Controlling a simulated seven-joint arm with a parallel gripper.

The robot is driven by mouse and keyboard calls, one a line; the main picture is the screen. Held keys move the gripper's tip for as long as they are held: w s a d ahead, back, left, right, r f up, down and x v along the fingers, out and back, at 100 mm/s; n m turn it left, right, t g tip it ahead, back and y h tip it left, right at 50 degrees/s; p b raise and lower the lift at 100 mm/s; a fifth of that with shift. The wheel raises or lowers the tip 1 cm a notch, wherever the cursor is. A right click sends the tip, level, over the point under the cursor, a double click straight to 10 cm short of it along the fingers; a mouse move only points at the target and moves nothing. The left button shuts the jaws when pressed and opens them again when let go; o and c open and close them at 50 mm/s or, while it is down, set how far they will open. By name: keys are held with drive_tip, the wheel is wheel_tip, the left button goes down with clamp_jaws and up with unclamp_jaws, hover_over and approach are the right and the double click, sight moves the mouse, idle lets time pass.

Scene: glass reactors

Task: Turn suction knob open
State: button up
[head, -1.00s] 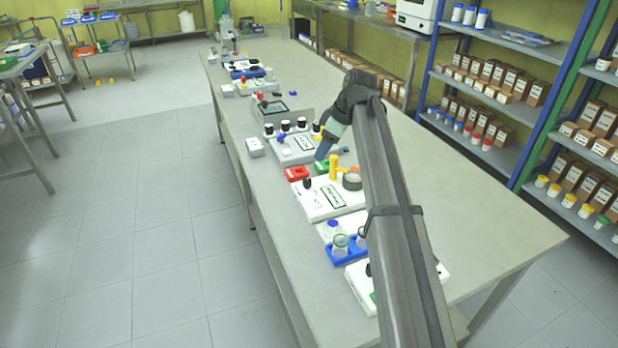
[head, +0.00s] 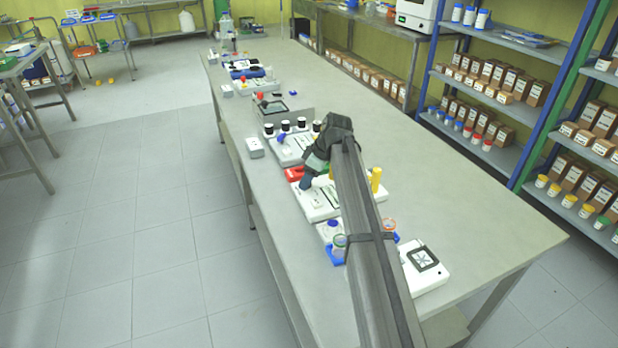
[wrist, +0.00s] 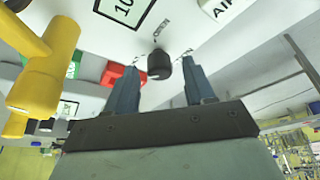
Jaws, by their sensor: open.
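A small black knob (wrist: 160,65) stands on a white panel (wrist: 135,42) in the wrist view.
A yellow handle (wrist: 40,85) rises left of my gripper in the wrist view. A red block (wrist: 122,74) lies beyond the panel edge. Blue holders with small jars (head: 336,254) stand nearer on the bench. The bench's right side (head: 450,205) is clear.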

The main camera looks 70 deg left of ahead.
drive_tip(key=shift+f, duration=0.1)
drive_tip(key=shift+c, duration=0.3)
clamp_jaws()
idle(0.4)
drive_tip(key=m, duration=0.2)
drive_tip(key=m+t, duration=0.1)
drive_tip(key=m, duration=0.1)
drive_tip(key=shift+s+d+m+t+y, duration=0.1)
drive_tip(key=shift+s+m+t+y, duration=0.1)
drive_tip(key=shift+m+t+y, duration=0.15)
drive_tip(key=m, duration=0.2)
drive_tip(key=m+t, duration=0.1)
drive_tip(key=m, duration=0.1)
drive_tip(key=shift+s+m+t+y, duration=0.1)
drive_tip(key=shift+m+t+y, duration=0.15)
drive_tip(key=shift+y, duration=0.1)
drive_tip(key=m+t, duration=0.1)
drive_tip(key=m, duration=0.3)
drive_tip(key=shift+s+t, duration=0.1)
drive_tip(key=shift+t, duration=0.3)
drive_tip(key=shift+s+m+t+h, duration=0.1)
drive_tip(key=shift+m+t+h, duration=0.25)
drive_tip(key=shift+m, duration=0.85)
drive_tip(key=shift+m+t+h, duration=0.35)
drive_tip(key=shift+m, duration=0.85)
